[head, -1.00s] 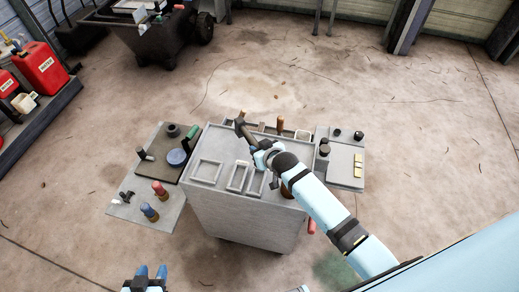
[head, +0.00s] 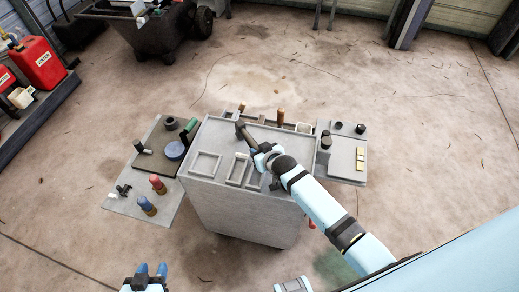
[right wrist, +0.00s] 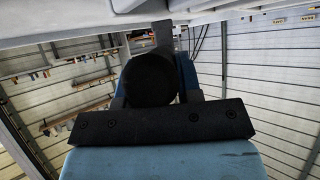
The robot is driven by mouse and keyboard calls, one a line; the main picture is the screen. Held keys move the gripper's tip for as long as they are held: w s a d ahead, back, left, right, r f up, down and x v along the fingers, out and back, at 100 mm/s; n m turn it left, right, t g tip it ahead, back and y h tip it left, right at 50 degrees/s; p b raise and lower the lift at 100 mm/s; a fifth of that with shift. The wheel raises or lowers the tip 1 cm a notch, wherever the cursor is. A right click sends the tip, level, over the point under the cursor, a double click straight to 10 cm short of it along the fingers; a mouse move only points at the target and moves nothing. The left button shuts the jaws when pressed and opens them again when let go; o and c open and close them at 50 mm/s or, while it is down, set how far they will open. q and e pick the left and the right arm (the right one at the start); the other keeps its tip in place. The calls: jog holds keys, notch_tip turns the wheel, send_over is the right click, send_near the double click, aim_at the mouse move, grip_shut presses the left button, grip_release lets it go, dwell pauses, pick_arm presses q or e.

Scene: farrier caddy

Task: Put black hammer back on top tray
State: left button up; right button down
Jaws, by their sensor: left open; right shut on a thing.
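The black hammer (head: 244,132) is in my right gripper (head: 258,147), over the top tray (head: 218,138) of the grey caddy. The hammer's head points to the far left. I cannot tell whether the hammer touches the tray. In the right wrist view, a dark round end (right wrist: 150,80), seemingly the hammer's handle, sits between the blue fingers of the right gripper. My left gripper (head: 152,270) is open and empty at the bottom left, well short of the caddy.
The tray has raised rectangular frames (head: 205,163) along its near side and tool handles (head: 281,117) along its far side. A left side shelf (head: 118,203) holds several tools; a right side shelf (head: 341,158) holds small items.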

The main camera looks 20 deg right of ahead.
jog(key=shift+f, duration=0.45)
dwell(0.6)
jog(key=c, duration=0.8)
grip_release()
jog(key=shift+c, duration=0.2)
jog(key=shift+o, duration=0.6)
jog(key=shift+f, duration=0.15)
notch_tip(320, 180, up, 20)
